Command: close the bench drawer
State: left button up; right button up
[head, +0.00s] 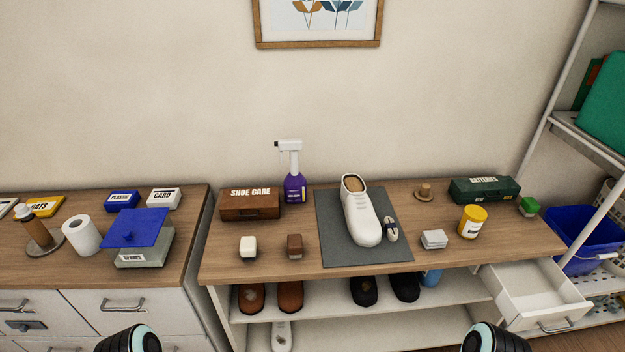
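The bench (300,268) has a wooden top and white shelves below. Its white drawer (512,313) is at the bench's right end, under the top. The drawer is pulled out towards me, and its inside looks empty. A grey bar handle (555,325) is on its front. Dark rounded parts of my two arms show at the bottom edge, one on the left and one on the right. Neither gripper is in view, and nothing of mine touches the drawer.
A grey mat (334,247) on the bench holds a white shoe (360,212). Several small items stand around it. Several shoes stand on the shelf below. A blue bin (583,236) and a shelf rack (547,128) are close on the drawer's right.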

aim_at(529, 294)
jog(key=z, duration=0.45)
jog(key=l+z, duration=0.15)
jog(key=z, duration=0.75)
jog(key=l+z, duration=0.1)
jog(key=z, duration=0.35)
